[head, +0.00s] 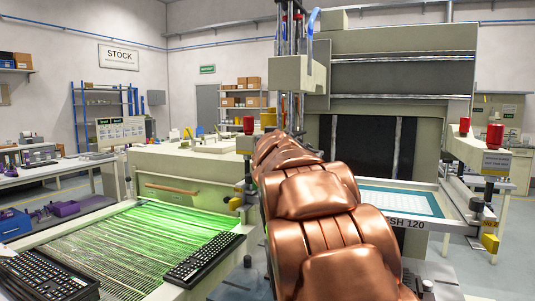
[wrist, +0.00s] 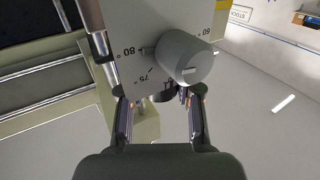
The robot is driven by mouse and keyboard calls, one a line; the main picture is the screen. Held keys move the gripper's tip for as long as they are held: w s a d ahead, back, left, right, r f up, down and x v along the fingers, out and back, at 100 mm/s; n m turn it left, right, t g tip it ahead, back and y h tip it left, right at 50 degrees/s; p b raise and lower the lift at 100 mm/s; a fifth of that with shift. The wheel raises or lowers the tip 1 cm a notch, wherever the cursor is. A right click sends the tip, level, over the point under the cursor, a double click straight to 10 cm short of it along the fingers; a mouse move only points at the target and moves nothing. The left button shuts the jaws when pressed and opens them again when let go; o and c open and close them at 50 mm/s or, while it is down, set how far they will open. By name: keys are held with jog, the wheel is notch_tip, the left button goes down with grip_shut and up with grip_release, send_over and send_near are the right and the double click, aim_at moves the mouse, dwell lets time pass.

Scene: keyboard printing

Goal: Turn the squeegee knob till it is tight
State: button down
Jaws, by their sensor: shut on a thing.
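In the wrist view, my gripper (wrist: 160,100) has its two fingers set apart on either side of a small dark knob-like part (wrist: 166,97), which I take for the squeegee knob. It is shut on it. A larger grey round dial knob (wrist: 186,57) with a white mark partly covers that part, so the contact is hard to see. The dial knob stands on a pale plate (wrist: 130,32) printed with numbers such as 75 and 80. In the head view, my copper arm hides the gripper and the knob; the printing machine's head (head: 313,73) shows above it.
A green-lit mesh conveyor (head: 130,245) lies at left, with black keyboards (head: 203,257) beside and on it. A framed screen (head: 400,199) lies right of my arm. Red knobs (head: 494,136) stand on the machine's right side. A metal rod (wrist: 97,40) runs close to the plate.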

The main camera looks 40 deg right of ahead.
jog(key=shift+w+f+m+g+h+b, duration=0.1)
jog(key=shift+m+g+h+b, duration=1.25)
jog(key=shift+b, duration=1.8)
jog(key=shift+m+g+h+b, duration=0.55)
jog(key=shift+h+b, duration=0.4)
jog(key=shift+b, duration=0.25)
jog(key=shift+r, duration=0.2)
jog(key=shift+g, duration=0.3)
jog(key=c, duration=0.8)
grip_release()
jog(key=shift+o, duration=0.2)
jog(key=v, duration=1.2)
jog(key=shift+f, duration=0.2)
